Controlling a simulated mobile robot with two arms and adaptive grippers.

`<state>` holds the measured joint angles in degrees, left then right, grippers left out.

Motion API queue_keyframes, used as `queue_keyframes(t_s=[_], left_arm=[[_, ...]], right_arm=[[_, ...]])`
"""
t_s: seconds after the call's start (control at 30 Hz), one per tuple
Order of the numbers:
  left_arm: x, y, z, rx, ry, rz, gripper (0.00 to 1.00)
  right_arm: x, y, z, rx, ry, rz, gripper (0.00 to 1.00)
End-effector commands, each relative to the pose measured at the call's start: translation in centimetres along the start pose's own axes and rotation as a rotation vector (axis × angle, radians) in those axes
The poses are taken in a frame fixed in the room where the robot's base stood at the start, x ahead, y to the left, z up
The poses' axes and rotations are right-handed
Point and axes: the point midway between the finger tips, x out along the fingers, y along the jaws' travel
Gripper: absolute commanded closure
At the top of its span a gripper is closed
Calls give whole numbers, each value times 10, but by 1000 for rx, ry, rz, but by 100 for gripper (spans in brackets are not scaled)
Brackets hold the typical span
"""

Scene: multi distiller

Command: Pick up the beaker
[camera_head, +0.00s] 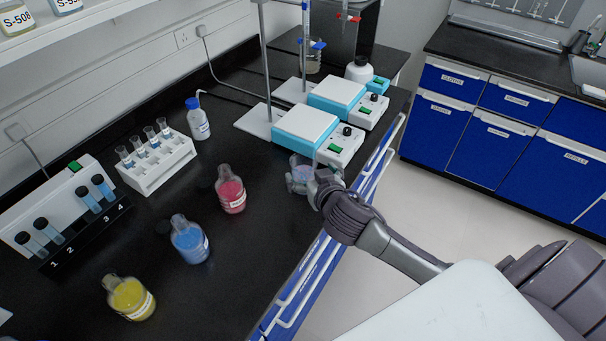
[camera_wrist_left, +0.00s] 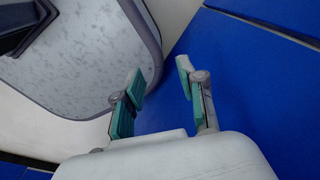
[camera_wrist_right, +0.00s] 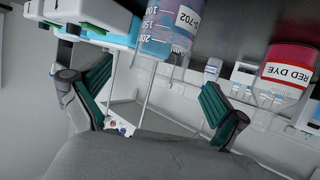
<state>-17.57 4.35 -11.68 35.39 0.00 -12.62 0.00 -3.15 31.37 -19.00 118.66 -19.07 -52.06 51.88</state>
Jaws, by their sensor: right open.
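The beaker (camera_head: 301,164) is clear glass with a pale purple content and stands on the black bench in front of the nearer hot plate. In the right wrist view the beaker (camera_wrist_right: 170,30), marked with graduations and a label ending in 702, appears upside down just beyond the fingertips. My right gripper (camera_head: 312,184) is open at the beaker and partly covers it in the head view. In the right wrist view its fingers (camera_wrist_right: 155,85) are spread wide; contact with the glass cannot be told. My left gripper (camera_wrist_left: 160,78) is open and empty, away from the bench.
Bottles of red (camera_head: 231,194), blue (camera_head: 189,243) and yellow dye (camera_head: 131,299) stand left of the beaker. Two hot plates (camera_head: 305,127) (camera_head: 337,92) with stands are behind it. A white tube rack (camera_head: 160,168) is farther left. The bench's front edge is close by.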

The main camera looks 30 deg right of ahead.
Motion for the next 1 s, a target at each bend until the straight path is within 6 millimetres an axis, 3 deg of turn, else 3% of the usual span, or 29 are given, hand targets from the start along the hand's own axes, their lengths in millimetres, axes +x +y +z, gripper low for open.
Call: queue_keyframes(t_s=[0.4, 0.7, 0.77, 1.0], left_arm=[[-12, -6, -7, -3, 7, -7, 60], [-12, -6, -8, -3, 10, -7, 60], [-12, -6, -8, -3, 10, -7, 60], [-12, -6, -8, -3, 10, -7, 60]], right_arm=[[48, -1, 4, -1, 1, 1, 1], [54, -1, 6, 0, 0, 0, 1], [54, -1, 6, 0, 0, 0, 8], [54, -1, 6, 0, 0, 0, 48]])
